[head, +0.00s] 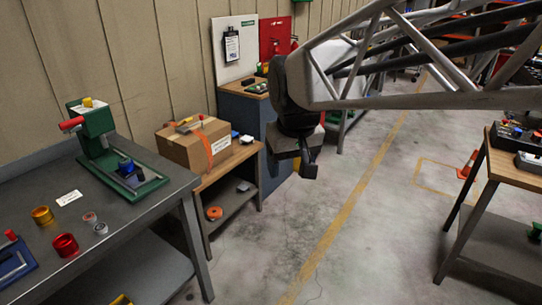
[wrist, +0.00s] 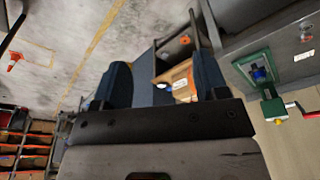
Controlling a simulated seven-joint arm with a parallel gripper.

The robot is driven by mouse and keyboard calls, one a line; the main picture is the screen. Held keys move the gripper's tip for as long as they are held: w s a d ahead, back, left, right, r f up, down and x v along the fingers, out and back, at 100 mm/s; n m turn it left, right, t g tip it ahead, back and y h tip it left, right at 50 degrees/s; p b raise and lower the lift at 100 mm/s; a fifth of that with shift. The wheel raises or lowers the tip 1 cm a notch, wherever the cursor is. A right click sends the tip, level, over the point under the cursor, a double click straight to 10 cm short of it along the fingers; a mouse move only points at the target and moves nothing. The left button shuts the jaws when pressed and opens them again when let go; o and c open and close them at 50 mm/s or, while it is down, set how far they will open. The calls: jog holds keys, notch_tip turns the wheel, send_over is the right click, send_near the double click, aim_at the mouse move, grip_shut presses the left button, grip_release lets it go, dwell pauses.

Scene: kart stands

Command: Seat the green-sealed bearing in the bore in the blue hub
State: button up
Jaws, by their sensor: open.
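A blue part, seemingly the blue hub (head: 127,168), sits on the base of the green press on the left bench. It also shows in the wrist view (wrist: 260,74). Two small ring-like parts, a reddish one (head: 90,217) and a grey one (head: 101,229), lie on the bench in front of the press. They may be bearings, but I cannot make out a green seal on either. My gripper (head: 307,166) hangs over the aisle, well right of the bench. In the wrist view its two fingers (wrist: 161,78) stand wide apart with nothing held between them.
The green press (head: 97,122) with a red handle stands on the grey bench (head: 40,190). A gold cup (head: 43,216), a red cup (head: 65,246) and a white label (head: 69,198) lie nearby. A cardboard box (head: 195,146) stands on a low table. The aisle floor is clear.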

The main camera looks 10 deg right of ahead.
jog(key=s+d+f+m, duration=0.1)
jog(key=s+d+f, duration=0.1)
jog(key=s, duration=0.5)
jog(key=s+d+f, duration=0.2)
jog(key=s+f, duration=0.3)
jog(key=s, duration=0.2)
jog(key=shift+s+d+f+m, duration=0.15)
jog(key=shift+s+d+m, duration=0.25)
